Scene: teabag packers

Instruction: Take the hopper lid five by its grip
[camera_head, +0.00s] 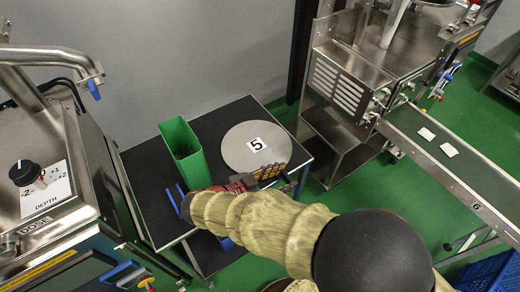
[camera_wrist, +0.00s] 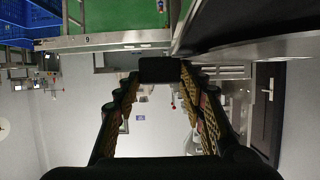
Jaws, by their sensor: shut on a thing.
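Hopper lid five is a round grey disc (camera_head: 240,155) with a white label marked 5, on or just above the black-topped table (camera_head: 238,115) in the head view. My gripper (camera_head: 271,170) is at the disc's near right edge, its patterned fingers lying along the rim. In the wrist view, my fingers (camera_wrist: 158,71) are shut on a small black block, which appears to be the lid's grip (camera_wrist: 158,66). My gripper hides the grip in the head view. I cannot tell whether the disc touches the table.
A tall green open bin (camera_head: 182,145) stands on the table left of the lid. Steel machine with a depth dial (camera_head: 27,172) is at the left. A steel packer (camera_head: 355,75) and a conveyor (camera_head: 470,170) carrying white packets are at the right.

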